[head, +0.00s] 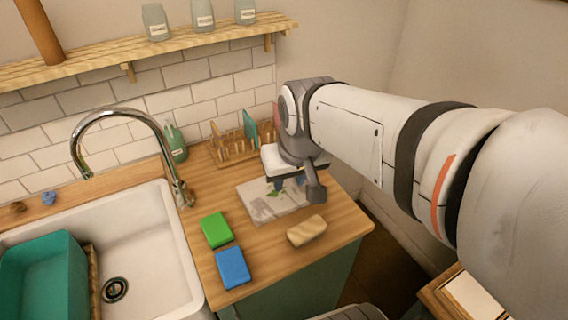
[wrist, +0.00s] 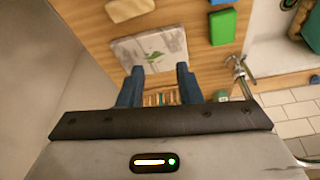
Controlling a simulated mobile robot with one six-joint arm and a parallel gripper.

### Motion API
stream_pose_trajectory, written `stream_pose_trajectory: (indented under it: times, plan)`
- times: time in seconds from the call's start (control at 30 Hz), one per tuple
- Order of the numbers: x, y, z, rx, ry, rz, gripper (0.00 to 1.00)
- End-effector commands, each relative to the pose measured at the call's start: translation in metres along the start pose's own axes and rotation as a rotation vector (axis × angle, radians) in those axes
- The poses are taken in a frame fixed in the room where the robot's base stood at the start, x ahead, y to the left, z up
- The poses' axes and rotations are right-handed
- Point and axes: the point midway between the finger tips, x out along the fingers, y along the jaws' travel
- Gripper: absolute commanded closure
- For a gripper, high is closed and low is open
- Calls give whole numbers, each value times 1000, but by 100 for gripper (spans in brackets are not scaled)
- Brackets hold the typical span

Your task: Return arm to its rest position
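My arm reaches in from the right in the head view, and my gripper (head: 289,184) points down over a pale grey slab with a green leaf-like mark (head: 258,207). In the wrist view my gripper (wrist: 160,70) has its two blue fingers spread apart with nothing between them. The slab (wrist: 125,50) lies beyond the fingertips there. The gripper's height above the slab is hard to judge.
A green block (head: 216,229), a blue block (head: 233,268) and a tan block (head: 306,231) lie on the wooden counter (head: 205,190). A wooden rack (head: 232,154) stands behind. The sink (head: 140,225) with a teal tub (head: 45,265) and tall faucet (head: 150,120) is left.

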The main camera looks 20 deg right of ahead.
Motion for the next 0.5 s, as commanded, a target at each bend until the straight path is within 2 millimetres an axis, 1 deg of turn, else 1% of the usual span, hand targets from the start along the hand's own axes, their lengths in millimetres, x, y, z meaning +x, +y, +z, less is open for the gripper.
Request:
stream_pose_trajectory:
  times: [0.03,0.1,0.2,0.3,0.5]
  plan:
    - [-1,0,18,5,-4,5,68]
    - [0,0,36,13,-14,11,68]
    - [0,8,50,22,-21,17,68]
    - [1,8,55,25,-25,18,68]
    - [1,8,54,25,-24,18,68]
